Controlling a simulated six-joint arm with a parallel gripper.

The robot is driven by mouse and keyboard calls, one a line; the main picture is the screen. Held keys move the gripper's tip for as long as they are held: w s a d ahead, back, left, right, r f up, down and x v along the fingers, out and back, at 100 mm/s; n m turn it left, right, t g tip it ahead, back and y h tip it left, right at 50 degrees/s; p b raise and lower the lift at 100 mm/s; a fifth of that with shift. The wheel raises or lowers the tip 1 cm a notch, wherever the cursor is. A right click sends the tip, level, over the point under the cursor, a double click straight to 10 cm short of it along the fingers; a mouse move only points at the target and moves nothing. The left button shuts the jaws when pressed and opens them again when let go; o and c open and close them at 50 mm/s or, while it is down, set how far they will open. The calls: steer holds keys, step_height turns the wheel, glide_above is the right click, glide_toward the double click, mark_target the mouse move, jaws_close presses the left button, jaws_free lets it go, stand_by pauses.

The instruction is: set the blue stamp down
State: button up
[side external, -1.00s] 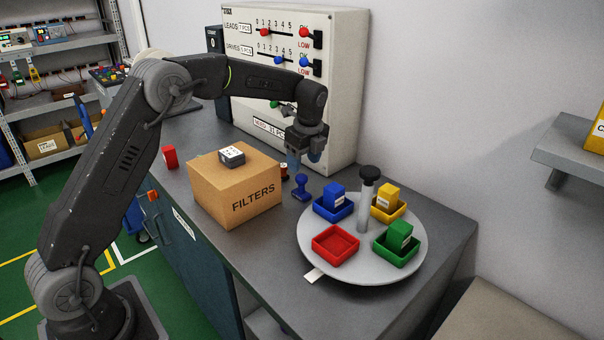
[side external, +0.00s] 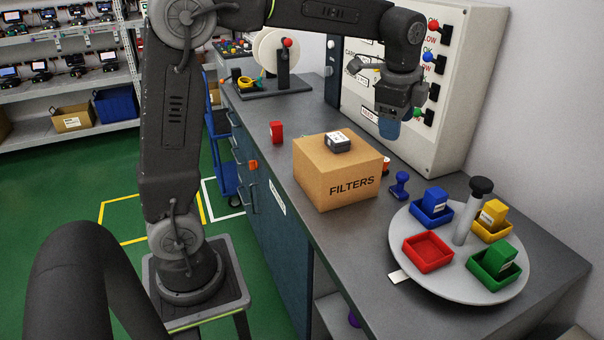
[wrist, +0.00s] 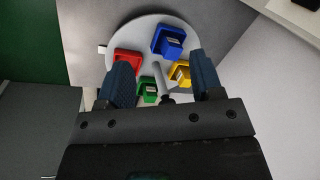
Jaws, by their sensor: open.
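The blue stamp (side external: 400,185) stands upright on the grey bench between the cardboard box and the turntable, its knob handle up. My gripper (side external: 389,130) hangs above the stamp in the side view, pointing down, with clear air between them. In the wrist view my gripper (wrist: 163,80) has its two blue fingers spread wide, with nothing held between them. I cannot make out the stamp in the wrist view.
A round turntable (side external: 443,277) carries red, blue, yellow and green trays; the red tray (side external: 428,250) is empty. The FILTERS box (side external: 335,180) has a small device on top. A tall control panel (side external: 450,95) stands behind my gripper.

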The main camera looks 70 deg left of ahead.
steer(key=s+d+f+n+t, duration=0.1)
steer(key=s+d+f+n, duration=0.1)
steer(key=s+n, duration=0.4)
steer(key=s+d+f+n+t+h, duration=0.1)
steer(key=s+n, duration=0.4)
steer(key=s, duration=1.1)
steer(key=shift+s+d+f+n+t, duration=0.2)
steer(key=shift+d+f+n+t, duration=0.25)
steer(key=shift+d+t, duration=0.5)
